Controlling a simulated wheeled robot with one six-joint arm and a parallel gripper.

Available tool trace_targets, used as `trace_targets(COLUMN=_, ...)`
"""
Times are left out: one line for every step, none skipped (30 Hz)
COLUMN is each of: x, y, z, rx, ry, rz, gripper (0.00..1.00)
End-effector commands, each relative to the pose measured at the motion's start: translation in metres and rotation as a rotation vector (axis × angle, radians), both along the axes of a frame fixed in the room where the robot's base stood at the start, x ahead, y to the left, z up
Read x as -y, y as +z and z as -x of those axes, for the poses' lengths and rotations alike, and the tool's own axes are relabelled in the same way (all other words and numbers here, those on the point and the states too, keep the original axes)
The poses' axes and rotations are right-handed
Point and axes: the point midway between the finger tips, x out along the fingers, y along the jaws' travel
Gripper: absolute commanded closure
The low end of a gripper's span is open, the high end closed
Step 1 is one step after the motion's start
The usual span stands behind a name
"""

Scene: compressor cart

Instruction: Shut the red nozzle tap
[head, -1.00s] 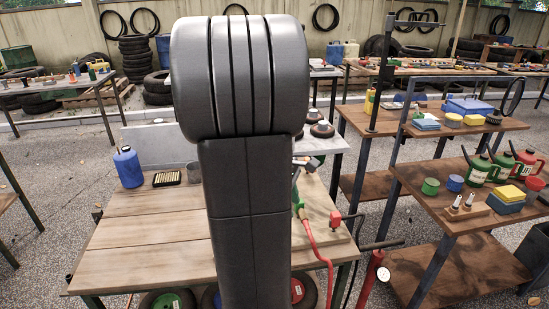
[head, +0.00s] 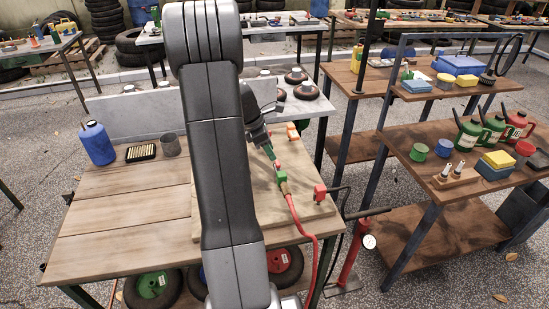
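A red tap-like fitting (head: 320,191) sits at the right edge of a pale wooden board (head: 235,215) on the cart. A red hose (head: 301,222) runs from a small green block (head: 281,176) on the board and hangs over the front edge. A small red piece shows just above the green block, and an orange and white piece stands further back. I cannot tell which red part is the nozzle tap, or its handle position. My gripper (head: 268,151) points down over the board near the green block. Its fingers are too small and partly hidden to read.
A blue jug (head: 97,144), a black tray (head: 141,152) and a grey cup (head: 170,144) stand at the cart's back left. A red floor pump (head: 352,253) stands right of the cart. A brown shelf (head: 440,185) holds cans and boxes. The planks at left are clear.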

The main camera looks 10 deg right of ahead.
Motion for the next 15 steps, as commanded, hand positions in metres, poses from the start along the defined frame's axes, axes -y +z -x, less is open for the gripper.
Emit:
trace_targets(x=0.004, y=-0.010, z=0.001, rx=-0.005, ry=-0.002, rz=0.000, gripper=0.64)
trace_targets(x=0.007, y=-0.015, z=0.001, rx=-0.005, ry=-0.002, rz=0.000, gripper=0.64)
trace_targets(x=0.009, y=-0.021, z=0.001, rx=-0.004, ry=-0.003, rz=-0.001, gripper=0.64)
trace_targets(x=0.011, y=-0.025, z=0.001, rx=-0.002, ry=-0.002, rz=-0.001, gripper=0.64)
trace_targets(x=0.012, y=-0.028, z=0.001, rx=-0.002, ry=-0.002, rz=0.000, gripper=0.64)
trace_targets(x=0.014, y=-0.033, z=0.001, rx=-0.002, ry=-0.002, rz=0.000, gripper=0.64)
trace_targets(x=0.015, y=-0.036, z=0.001, rx=-0.001, ry=-0.002, rz=0.000, gripper=0.64)
trace_targets(x=0.016, y=-0.038, z=0.001, rx=-0.001, ry=-0.002, rz=0.000, gripper=0.64)
trace_targets(x=0.017, y=-0.040, z=0.001, rx=-0.001, ry=-0.002, rz=0.000, gripper=0.64)
trace_targets(x=0.017, y=-0.042, z=0.001, rx=-0.001, ry=-0.001, rz=-0.001, gripper=0.64)
trace_targets(x=0.018, y=-0.043, z=0.001, rx=-0.001, ry=-0.001, rz=-0.001, gripper=0.64)
trace_targets(x=0.018, y=-0.044, z=0.001, rx=-0.001, ry=-0.001, rz=-0.001, gripper=0.64)
trace_targets(x=0.019, y=-0.045, z=0.001, rx=0.000, ry=-0.001, rz=-0.001, gripper=0.64)
trace_targets(x=0.019, y=-0.045, z=0.001, rx=0.000, ry=-0.001, rz=-0.001, gripper=0.64)
trace_targets(x=0.019, y=-0.045, z=0.001, rx=0.000, ry=-0.001, rz=-0.001, gripper=0.64)
